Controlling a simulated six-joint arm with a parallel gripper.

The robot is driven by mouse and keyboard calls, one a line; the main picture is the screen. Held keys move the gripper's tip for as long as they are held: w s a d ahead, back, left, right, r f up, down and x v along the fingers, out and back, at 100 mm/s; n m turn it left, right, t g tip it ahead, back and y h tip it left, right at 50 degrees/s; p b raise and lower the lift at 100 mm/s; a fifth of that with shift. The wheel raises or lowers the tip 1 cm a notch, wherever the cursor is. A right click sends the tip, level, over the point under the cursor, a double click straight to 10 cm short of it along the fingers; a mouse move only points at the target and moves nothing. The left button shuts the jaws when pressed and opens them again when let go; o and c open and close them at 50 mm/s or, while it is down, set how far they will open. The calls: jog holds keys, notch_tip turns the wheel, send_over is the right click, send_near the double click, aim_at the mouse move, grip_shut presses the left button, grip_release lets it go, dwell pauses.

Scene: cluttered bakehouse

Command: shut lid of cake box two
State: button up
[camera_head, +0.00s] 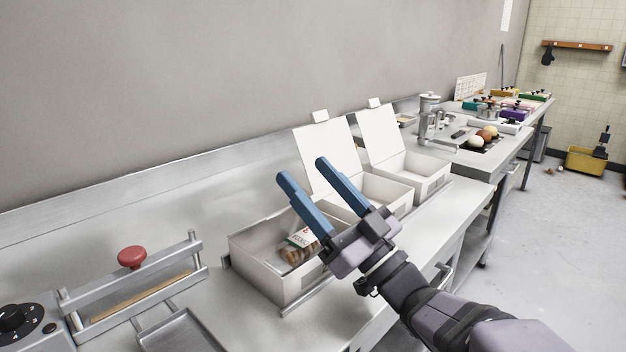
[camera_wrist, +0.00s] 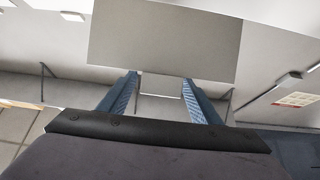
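Three white cake boxes stand in a row on the steel counter in the head view. The near box (camera_head: 268,277) is open on top, and I see no raised lid on it. The middle box (camera_head: 392,193) has its lid (camera_head: 318,148) standing up, with a small tab on top. The far box (camera_head: 432,178) also has its lid (camera_head: 383,137) up. I see no number on any box. My gripper (camera_head: 302,169) is open and empty, over the near box and in front of the middle one, partly hiding it. Its blue fingers (camera_wrist: 160,77) show apart in the wrist view.
A packaged item with a label (camera_head: 298,246) is in the near box.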

jog(key=shift+s+d+f, duration=0.2)
jog(key=shift+s+d, duration=0.1)
jog(key=s+d, duration=0.8)
jog(key=shift+s+d, duration=0.3)
jog(key=shift+s, duration=0.05)
jog(key=shift+f, duration=0.1)
